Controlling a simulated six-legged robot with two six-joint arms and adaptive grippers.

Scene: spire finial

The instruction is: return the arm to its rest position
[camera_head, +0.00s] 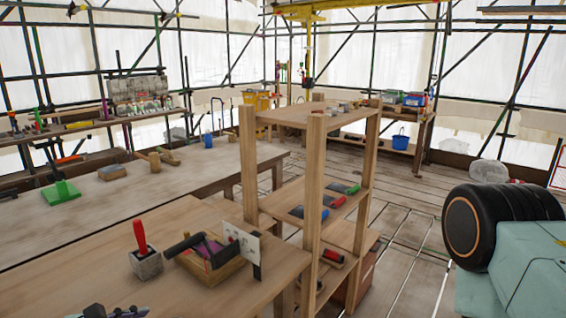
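Neither of my grippers can be made out in the head view. A large black rounded part with an orange ring, joined to a pale teal block, fills the lower right close to the camera. It looks like part of my own body or arm, and no fingers show on it. A small dark metal shape (108,312) is cut off by the bottom edge at the left, at the near workbench (70,270). I cannot tell what it is.
On the near bench are a red-handled tool in a grey block (146,262) and a wooden tool box (212,268). A wooden shelf rack (311,190) stands beside it. A long table (150,195) lies behind. The plank floor (415,235) at centre right is mostly clear.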

